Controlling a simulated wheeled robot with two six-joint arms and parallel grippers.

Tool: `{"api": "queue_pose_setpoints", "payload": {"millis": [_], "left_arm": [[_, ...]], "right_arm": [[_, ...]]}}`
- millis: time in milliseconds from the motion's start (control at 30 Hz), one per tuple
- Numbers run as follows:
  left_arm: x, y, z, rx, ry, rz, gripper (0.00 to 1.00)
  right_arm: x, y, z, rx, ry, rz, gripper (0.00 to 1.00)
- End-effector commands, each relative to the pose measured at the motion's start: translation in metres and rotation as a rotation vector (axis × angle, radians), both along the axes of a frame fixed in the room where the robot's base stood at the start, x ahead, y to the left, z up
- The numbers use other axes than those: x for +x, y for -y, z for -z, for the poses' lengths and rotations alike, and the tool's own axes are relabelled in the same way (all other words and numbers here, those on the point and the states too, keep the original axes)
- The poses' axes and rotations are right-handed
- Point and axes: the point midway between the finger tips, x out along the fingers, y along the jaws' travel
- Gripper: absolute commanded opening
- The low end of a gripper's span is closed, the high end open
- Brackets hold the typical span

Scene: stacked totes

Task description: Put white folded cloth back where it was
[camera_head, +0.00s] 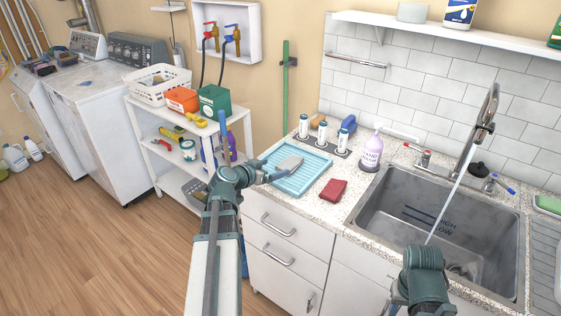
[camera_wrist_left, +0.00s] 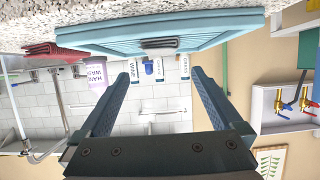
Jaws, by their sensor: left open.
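A pale grey-white flat item (camera_head: 291,162), which looks like the folded cloth, lies on the blue ribbed tray (camera_head: 318,166) on the counter. In the left wrist view, which is upside down, the pale item (camera_wrist_left: 158,43) shows edge-on with layered sides on the tray (camera_wrist_left: 95,38). My left gripper (camera_head: 272,171) is at the tray's near left edge. Its fingers (camera_wrist_left: 162,80) are apart, with nothing between them, and the pale item is ahead of them. My right arm shows at the lower right; its fingers are out of sight.
A red cloth or sponge (camera_head: 333,190) lies right of the tray. Several white bottles (camera_head: 323,131) and a purple hand wash bottle (camera_head: 372,152) stand behind. The sink (camera_head: 440,225), with running water, is at right. A loaded cart (camera_head: 245,112) stands left.

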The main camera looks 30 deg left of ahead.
Motion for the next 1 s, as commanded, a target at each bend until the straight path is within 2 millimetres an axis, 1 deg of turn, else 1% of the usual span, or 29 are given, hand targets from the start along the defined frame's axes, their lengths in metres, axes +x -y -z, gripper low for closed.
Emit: {"api": "queue_pose_setpoints", "payload": {"millis": [33,233,1000], "left_arm": [[-0.008,0.000,-0.005,0.000,0.000,-0.002,1.00],[-0.020,-0.002,-0.009,0.001,-0.001,-0.001,1.00],[-0.021,-0.002,-0.008,0.000,0.000,0.000,1.00]], "right_arm": [[0.000,0.000,-0.005,0.000,0.000,0.000,0.45],[0.000,0.000,-0.009,0.000,0.000,0.000,0.45],[0.000,0.000,-0.009,0.000,0.000,0.000,0.45]]}}
